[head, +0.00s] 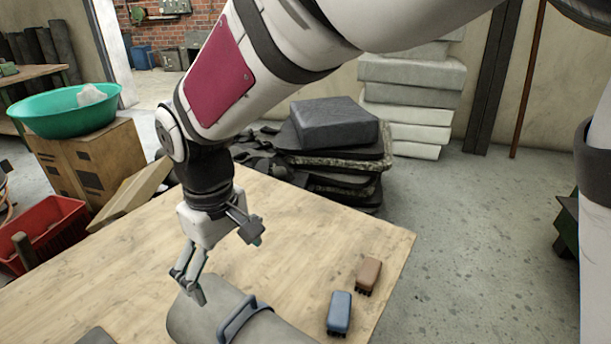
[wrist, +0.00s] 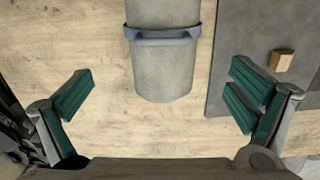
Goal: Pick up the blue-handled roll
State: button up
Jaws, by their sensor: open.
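The blue-handled roll is a grey cylinder (head: 195,315) lying on the wooden table, cut off by the bottom edge of the head view. Its blue handle (head: 240,316) arches over a blue band around it. In the wrist view the roll (wrist: 165,75) points toward me from the top, its rounded near end between my fingers in the picture, with the handle (wrist: 162,38) farther up. My gripper (head: 222,266) is open and empty, above and just behind the roll in the head view. Its green-padded fingers (wrist: 160,98) are spread wide, apart from the roll.
A grey piece with a wooden block-like handle (wrist: 283,60) lies right of the roll in the wrist view. A blue brush-like block (head: 339,312) and a brown one (head: 368,274) sit at the table's right edge. Bare table (head: 330,235) lies behind the roll.

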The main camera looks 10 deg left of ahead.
aim_at(235, 309)
jog(key=f, duration=0.3)
jog(key=f+b, duration=0.1)
jog(key=f, duration=0.2)
jog(key=a+f, duration=0.1)
jog(key=f, duration=0.1)
jog(key=shift+s+f, duration=0.2)
jog(key=shift+f, duration=0.2)
jog(key=shift+w+d+f+b, duration=0.1)
jog(key=shift+f+b, duration=0.3)
jog(key=shift+f, duration=1.1)
jog(key=shift+w+d+f+b, duration=0.1)
jog(key=shift+f+b, duration=0.25)
jog(key=shift+f, duration=1.1)
jog(key=shift+s, duration=0.1)
jog(key=c, duration=1.2)
jog(key=shift+a+r, duration=0.1)
jog(key=shift+r, duration=0.05)
jog(key=c, duration=0.4)
jog(key=shift+r, duration=0.1)
